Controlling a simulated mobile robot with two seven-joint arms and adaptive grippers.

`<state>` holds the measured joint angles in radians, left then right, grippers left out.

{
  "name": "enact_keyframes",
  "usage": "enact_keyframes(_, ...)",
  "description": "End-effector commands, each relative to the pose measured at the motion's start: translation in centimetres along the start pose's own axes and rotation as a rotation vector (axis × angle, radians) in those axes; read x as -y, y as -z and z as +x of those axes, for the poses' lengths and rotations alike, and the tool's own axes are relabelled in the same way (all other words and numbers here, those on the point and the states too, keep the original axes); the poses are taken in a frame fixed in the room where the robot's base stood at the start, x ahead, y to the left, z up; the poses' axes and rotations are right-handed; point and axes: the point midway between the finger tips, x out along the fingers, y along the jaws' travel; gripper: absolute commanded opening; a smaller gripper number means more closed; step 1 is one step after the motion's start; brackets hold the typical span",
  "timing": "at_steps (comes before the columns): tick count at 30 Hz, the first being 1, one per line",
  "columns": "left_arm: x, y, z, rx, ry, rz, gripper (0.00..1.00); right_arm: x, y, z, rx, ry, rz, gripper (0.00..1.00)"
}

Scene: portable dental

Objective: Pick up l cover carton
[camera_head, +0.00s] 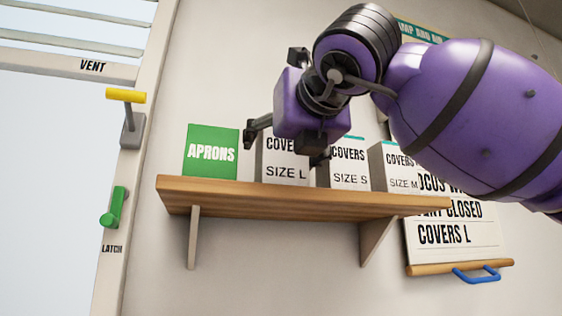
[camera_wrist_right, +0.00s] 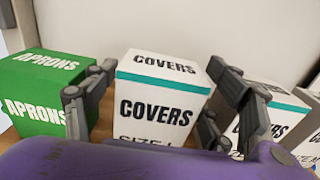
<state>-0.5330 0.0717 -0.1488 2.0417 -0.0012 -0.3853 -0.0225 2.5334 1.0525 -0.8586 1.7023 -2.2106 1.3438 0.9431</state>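The size L cover carton (camera_head: 287,172) is a white box with black "COVERS SIZE L" lettering. It stands on the wooden shelf (camera_head: 300,195), its upper part hidden behind my gripper in the head view. In the right wrist view the L carton (camera_wrist_right: 162,105) has a teal stripe and sits between the fingers. My right gripper (camera_head: 285,145) comes from above right. It is open, with fingers on both sides of the carton; in the wrist view (camera_wrist_right: 160,110) a gap shows on the left, and contact on the right is unclear. My left gripper is not in view.
A green aprons box (camera_head: 211,152) stands close left of the L carton. Size S (camera_head: 348,170) and size M (camera_head: 394,170) cartons stand to its right. A sign board (camera_head: 452,235) hangs at right; a yellow-handled lever (camera_head: 126,96) and green latch (camera_head: 114,207) are at left.

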Motion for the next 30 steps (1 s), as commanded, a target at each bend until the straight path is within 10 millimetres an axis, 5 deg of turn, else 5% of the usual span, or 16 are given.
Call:
enact_keyframes(9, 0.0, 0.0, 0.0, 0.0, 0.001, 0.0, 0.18, 0.0, -0.1, -0.1, 0.001, 0.0, 0.0, 0.32)
enact_keyframes(20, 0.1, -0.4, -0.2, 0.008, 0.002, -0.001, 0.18, 0.0, -0.8, -0.1, 0.002, 0.0, 0.0, 0.32)
enact_keyframes(25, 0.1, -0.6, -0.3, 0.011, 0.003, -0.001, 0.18, -0.1, -3.3, -0.1, 0.003, -0.001, 0.004, 0.32)
enact_keyframes(30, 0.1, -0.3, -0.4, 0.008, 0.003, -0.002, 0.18, 1.4, -6.8, -2.8, 0.006, 0.001, 0.004, 0.32)
